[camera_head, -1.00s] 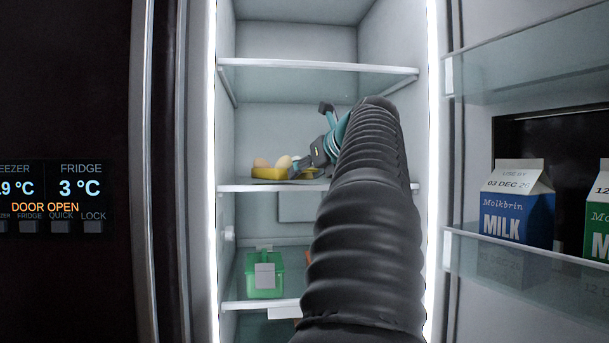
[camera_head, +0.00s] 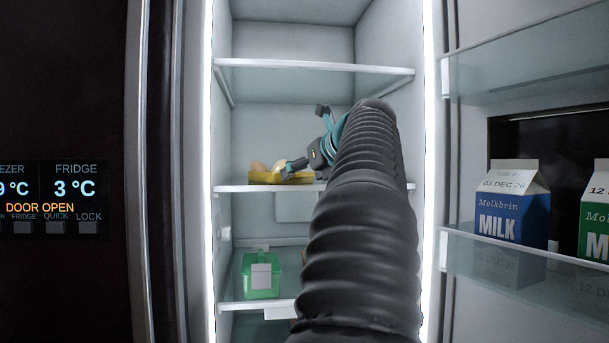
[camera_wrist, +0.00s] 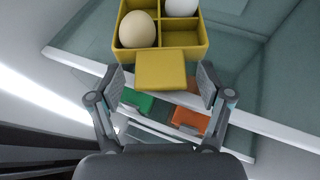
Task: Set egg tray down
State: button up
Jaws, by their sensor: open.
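The yellow egg tray (camera_head: 267,179) is on the middle fridge shelf, towards the left wall. The wrist view shows its near part (camera_wrist: 184,54), with a beige egg (camera_wrist: 138,29) in the near left compartment and a white egg (camera_wrist: 181,6) behind on the right. The near right compartment is empty. The tray's flat tab (camera_wrist: 161,69) points towards me, over the shelf's front edge. My gripper (camera_wrist: 162,83) is open, one finger on each side of the tab, with a visible gap on both sides. It also shows in the head view (camera_head: 297,166), at the tray's right.
The middle shelf (camera_head: 235,188) has a white front edge; another shelf (camera_head: 310,66) is above. A green container (camera_head: 261,276) stands below, and an orange thing (camera_wrist: 189,120) shows beside it. Milk cartons (camera_head: 513,205) stand in the open door at right.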

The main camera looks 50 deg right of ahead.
jog(key=v, duration=1.2)
jog(key=shift+w+f, duration=0.1)
jog(key=shift+w, duration=0.05)
